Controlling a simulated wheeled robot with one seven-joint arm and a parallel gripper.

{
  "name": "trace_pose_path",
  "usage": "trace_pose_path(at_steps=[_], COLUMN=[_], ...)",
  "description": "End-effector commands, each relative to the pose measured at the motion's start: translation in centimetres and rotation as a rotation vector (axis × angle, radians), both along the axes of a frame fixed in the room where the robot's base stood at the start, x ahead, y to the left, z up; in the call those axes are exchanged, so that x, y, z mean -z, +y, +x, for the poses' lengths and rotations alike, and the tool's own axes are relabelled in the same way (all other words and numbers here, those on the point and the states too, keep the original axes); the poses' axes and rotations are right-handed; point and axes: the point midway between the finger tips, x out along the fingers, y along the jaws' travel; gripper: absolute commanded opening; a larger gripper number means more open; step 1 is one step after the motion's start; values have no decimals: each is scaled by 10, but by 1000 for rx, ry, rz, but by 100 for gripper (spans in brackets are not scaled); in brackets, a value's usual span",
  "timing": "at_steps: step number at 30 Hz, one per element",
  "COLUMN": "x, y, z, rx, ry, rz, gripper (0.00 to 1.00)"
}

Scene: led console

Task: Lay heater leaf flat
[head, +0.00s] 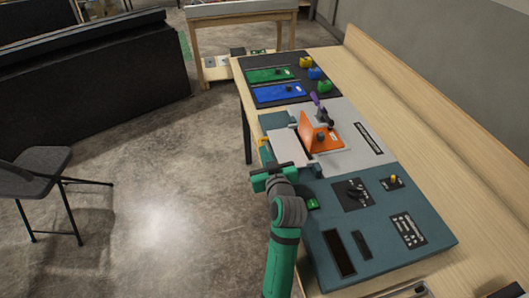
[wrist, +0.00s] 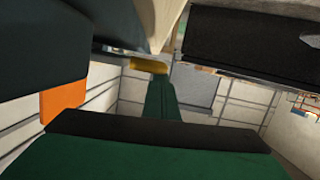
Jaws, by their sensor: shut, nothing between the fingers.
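An orange panel (head: 308,132) with a dark round knob stands on the pale grey section of the console in the head view. Its left part looks raised, and a pale flat plate (head: 284,147) lies beside it. I take the orange and pale pieces as the heater leaf area, but cannot tell which is the leaf. My gripper (head: 272,170) is shut and empty at the console's left edge, just in front of the pale plate. In the wrist view, an orange surface (wrist: 62,99) shows at left, apart from my green gripper parts. Contact with the plate is unclear.
The teal console (head: 370,245) carries switches and dark slots. A purple-handled lever (head: 321,112) stands behind the orange panel. Green (head: 268,76) and blue (head: 278,93) panels and several coloured knobs lie farther back. Open floor and a chair (head: 45,185) are at left.

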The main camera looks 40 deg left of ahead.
Motion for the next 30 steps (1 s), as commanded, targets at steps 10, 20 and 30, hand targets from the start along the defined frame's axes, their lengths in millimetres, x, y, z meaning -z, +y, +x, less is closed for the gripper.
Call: trace_pose_path(at_steps=[10,20,30], x=[-28,-50,-61], y=[4,-31,-64], z=[-3,-35,-66], rx=[-2,4,2], ry=[-1,1,0], rz=[-3,0,0], gripper=[0,0,0])
